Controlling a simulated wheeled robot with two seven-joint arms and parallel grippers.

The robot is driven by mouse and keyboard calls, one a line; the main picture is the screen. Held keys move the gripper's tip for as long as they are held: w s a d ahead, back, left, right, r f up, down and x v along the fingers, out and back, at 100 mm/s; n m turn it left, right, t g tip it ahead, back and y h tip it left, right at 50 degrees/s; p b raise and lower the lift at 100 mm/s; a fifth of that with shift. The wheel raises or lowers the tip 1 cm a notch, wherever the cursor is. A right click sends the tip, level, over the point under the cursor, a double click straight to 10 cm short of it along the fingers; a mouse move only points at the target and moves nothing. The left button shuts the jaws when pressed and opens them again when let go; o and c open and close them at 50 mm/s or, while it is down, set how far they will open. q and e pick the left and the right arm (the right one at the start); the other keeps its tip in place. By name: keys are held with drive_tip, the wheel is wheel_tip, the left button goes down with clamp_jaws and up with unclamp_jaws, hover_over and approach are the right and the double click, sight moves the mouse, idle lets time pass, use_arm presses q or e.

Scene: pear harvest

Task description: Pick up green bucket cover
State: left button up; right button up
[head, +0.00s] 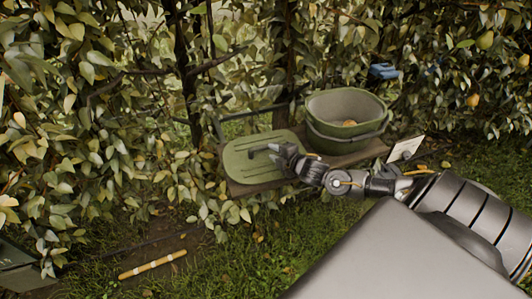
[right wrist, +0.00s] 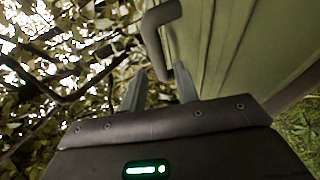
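The green bucket cover (head: 240,163) lies on the left part of a wooden board, with grooves and a dark bar handle on top. It also fills the upper right of the right wrist view (right wrist: 235,50). My right gripper (head: 277,153) is over the cover, at its handle. In the right wrist view my right gripper (right wrist: 159,75) has its two fingers apart. The curved grey handle (right wrist: 155,40) lies just past the fingertips, with its lower end near the gap between them. I cannot tell whether they touch. My left gripper is not in view.
A green bucket (head: 345,120) with a pale orange fruit inside stands on the board (head: 370,154) to the right of the cover. A white card (head: 405,148) is at the board's right end. Leafy branches hang close behind and left. A yellow-and-white stick (head: 152,264) lies on the ground.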

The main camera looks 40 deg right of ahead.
sight(266, 148)
drive_tip(key=b+x, duration=0.2)
drive_tip(key=shift+w+d+f, duration=0.2)
drive_tip(key=shift+w, duration=0.15)
drive_tip(key=shift+b+x, duration=0.65)
drive_tip(key=shift+x, duration=0.5)
drive_tip(key=shift+r, duration=0.15)
drive_tip(key=c, duration=0.6)
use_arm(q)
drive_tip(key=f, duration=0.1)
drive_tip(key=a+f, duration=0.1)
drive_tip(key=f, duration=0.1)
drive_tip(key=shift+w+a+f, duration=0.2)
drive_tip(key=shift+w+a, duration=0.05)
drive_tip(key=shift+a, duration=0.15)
use_arm(e)
clamp_jaws()
